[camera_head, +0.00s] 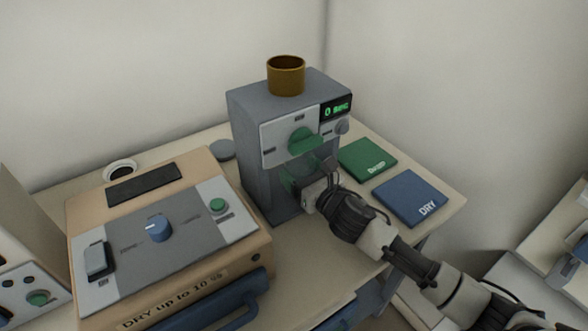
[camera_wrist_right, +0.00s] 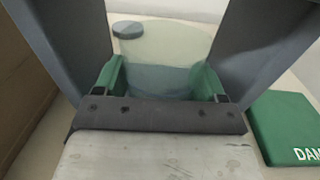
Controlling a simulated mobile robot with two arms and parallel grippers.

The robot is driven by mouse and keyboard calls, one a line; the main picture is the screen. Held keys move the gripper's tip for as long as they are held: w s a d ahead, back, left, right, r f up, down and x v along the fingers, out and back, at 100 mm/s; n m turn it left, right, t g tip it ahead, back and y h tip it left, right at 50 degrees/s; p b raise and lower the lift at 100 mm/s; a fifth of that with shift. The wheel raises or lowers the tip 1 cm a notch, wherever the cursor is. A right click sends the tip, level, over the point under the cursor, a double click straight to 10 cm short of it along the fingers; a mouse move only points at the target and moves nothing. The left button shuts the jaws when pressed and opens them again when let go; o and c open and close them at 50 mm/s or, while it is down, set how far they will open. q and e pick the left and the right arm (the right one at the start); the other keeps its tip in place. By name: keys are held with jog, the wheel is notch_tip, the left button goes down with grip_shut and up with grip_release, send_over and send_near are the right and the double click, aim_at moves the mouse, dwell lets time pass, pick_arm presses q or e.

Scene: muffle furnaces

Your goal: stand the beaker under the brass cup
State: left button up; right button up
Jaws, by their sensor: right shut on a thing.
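The brass cup (camera_head: 286,76) sits upright on top of the grey machine (camera_head: 262,150). My right gripper (camera_head: 308,176) reaches into the open bay at the front of the machine, below its green knob. In the right wrist view its green fingers (camera_wrist_right: 160,80) are shut on the clear glass beaker (camera_wrist_right: 165,52), one on each side. The beaker is inside the bay, between the machine's grey side walls. Whether its base touches the bay floor I cannot tell. In the head view the beaker is mostly hidden. My left gripper is not in view.
A green mat (camera_head: 367,160) marked DAMP and a blue mat (camera_head: 410,197) marked DRY lie right of the machine. A tan box (camera_head: 165,235) with a blue knob stands to its left. A grey disc (camera_head: 222,150) lies behind. The front edge is near my arm.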

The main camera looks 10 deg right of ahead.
jog(key=x, duration=0.3)
jog(key=shift+s+f, duration=0.1)
jog(key=shift+f, duration=0.6)
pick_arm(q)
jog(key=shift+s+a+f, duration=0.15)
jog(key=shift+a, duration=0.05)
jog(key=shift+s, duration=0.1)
pick_arm(e)
jog(key=shift+d, duration=0.1)
jog(key=shift+f, duration=0.1)
jog(key=shift+f+b, duration=0.15)
jog(key=shift+b, duration=0.15)
jog(key=o, duration=0.9)
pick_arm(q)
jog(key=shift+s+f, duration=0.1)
pick_arm(e)
jog(key=shift+o, duration=0.2)
